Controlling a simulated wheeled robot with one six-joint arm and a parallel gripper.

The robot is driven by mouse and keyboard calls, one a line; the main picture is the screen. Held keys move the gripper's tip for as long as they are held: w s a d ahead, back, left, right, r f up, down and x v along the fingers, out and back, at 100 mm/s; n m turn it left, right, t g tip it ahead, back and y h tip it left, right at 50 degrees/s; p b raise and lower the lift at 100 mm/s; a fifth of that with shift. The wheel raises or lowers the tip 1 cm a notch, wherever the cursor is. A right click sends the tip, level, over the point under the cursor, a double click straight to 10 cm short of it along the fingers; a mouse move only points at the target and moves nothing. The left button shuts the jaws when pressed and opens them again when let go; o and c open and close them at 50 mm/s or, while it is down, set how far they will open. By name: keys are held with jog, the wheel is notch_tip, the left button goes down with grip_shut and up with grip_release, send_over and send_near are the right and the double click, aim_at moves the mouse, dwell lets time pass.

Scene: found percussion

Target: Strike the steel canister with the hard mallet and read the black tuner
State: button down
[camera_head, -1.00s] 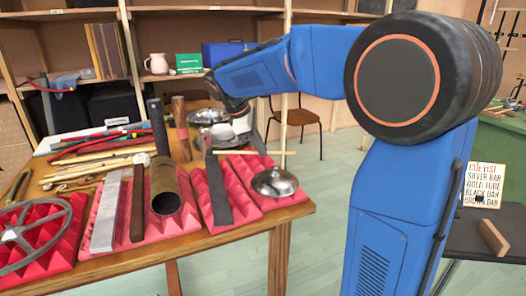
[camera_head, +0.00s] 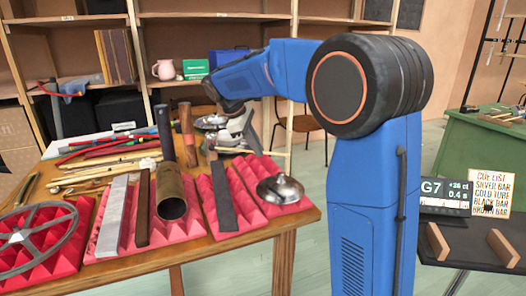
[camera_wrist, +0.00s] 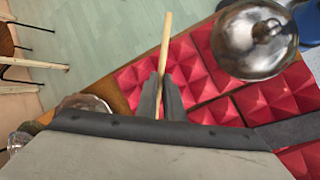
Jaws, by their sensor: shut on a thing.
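My gripper (camera_wrist: 160,100) is shut on a thin pale wooden stick (camera_wrist: 166,40), likely the mallet's handle; no mallet head can be made out. In the head view my gripper (camera_head: 238,128) is above the back right of the wooden table. The black tuner (camera_head: 444,196) stands at right and reads G7, +26 ct, 0.4 s. No steel canister is clearly identifiable. A shiny domed steel piece with a knob (camera_head: 281,189) rests on red foam, also in the wrist view (camera_wrist: 245,45), apart from the stick. Shiny round metal (camera_head: 210,122) is partly hidden behind my gripper.
Red foam (camera_head: 103,247) bears a silver bar (camera_head: 113,215), brown bar (camera_head: 142,205), brass tube (camera_head: 171,190), dark bar (camera_head: 222,195) and spoked wheel (camera_head: 30,240). Sticks (camera_head: 95,170) lie behind. A cue card (camera_head: 490,190) stands beside the tuner, above wooden blocks (camera_head: 503,248).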

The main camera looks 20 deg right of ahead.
jog(key=shift+w+a, duration=0.1)
jog(key=shift+w, duration=0.45)
jog(key=s, duration=0.6)
jog(key=shift+s+a, duration=0.1)
jog(key=shift+a, duration=0.15)
dwell(1.3)
